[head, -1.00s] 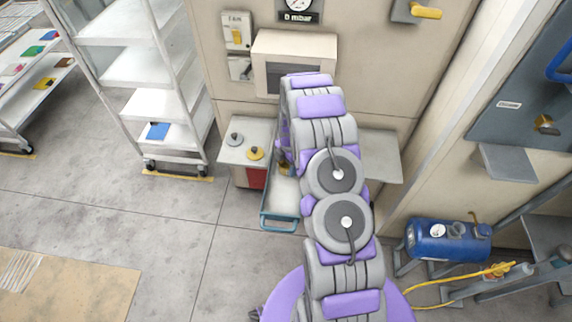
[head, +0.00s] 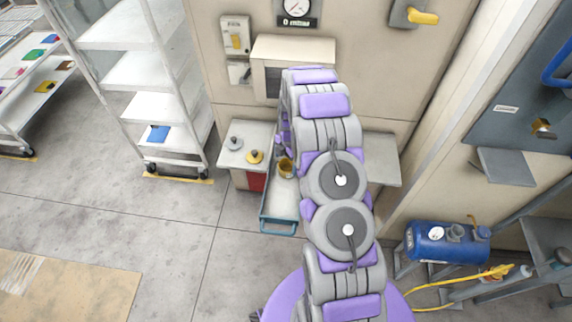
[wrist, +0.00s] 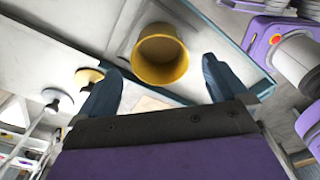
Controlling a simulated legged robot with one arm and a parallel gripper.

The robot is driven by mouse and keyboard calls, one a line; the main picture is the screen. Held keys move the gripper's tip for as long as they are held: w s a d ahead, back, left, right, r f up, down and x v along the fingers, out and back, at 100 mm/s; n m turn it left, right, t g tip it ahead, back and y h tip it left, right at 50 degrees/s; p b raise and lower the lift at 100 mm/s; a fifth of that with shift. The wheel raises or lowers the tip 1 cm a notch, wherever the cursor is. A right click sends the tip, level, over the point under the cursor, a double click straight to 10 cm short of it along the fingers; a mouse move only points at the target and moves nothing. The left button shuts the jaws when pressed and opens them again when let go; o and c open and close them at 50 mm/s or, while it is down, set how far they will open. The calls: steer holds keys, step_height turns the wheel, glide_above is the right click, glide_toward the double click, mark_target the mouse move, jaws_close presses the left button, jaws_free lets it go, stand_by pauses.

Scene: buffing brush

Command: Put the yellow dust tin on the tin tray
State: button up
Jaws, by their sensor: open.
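The yellow dust tin (wrist: 162,62) stands open-topped in the wrist view, beyond and between my fingertips. In the head view the tin (head: 286,168) is partly hidden by my arm. It appears to sit inside the blue-rimmed grey tray (head: 281,204), towards its far end; the tray's rim also shows in the wrist view (wrist: 232,42). My gripper (wrist: 160,68) is open, with one dark finger on either side of the tin's near side. I see no finger clearly closed against it. The gripper itself is hidden behind my arm in the head view.
A yellow knob-like piece (head: 254,156) and a grey one (head: 234,143) stand on the grey ledge left of the tray. A white shelf rack (head: 150,75) is at the left. A blue tank (head: 446,242) with a yellow hose is at the right.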

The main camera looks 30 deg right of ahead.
step_height(320, 180, up, 8)
steer(key=p, duration=0.1)
steer(key=s+a+r+m, duration=0.4)
steer(key=s+a+r, duration=0.25)
steer(key=r, duration=0.35)
steer(key=s+a+r+m, duration=0.45)
steer(key=s+r, duration=0.25)
steer(key=r, duration=0.2)
steer(key=s+a+r+m, duration=0.2)
steer(key=s+m, duration=0.1)
steer(key=s, duration=0.5)
steer(key=s+a+r+m+g, duration=0.1)
steer(key=s+a+r+m, duration=0.1)
steer(key=s, duration=0.7)
steer(key=s+a+r+m+h, duration=0.1)
steer(key=s+a+r+m, duration=0.1)
steer(key=s+m, duration=0.4)
steer(key=s+r, duration=0.1)
steer(key=s, duration=0.2)
steer(key=shift+s+r+g, duration=0.2)
steer(key=shift+r+g, duration=0.2)
steer(key=shift+d+m, duration=0.2)
steer(key=shift+m, duration=0.15)
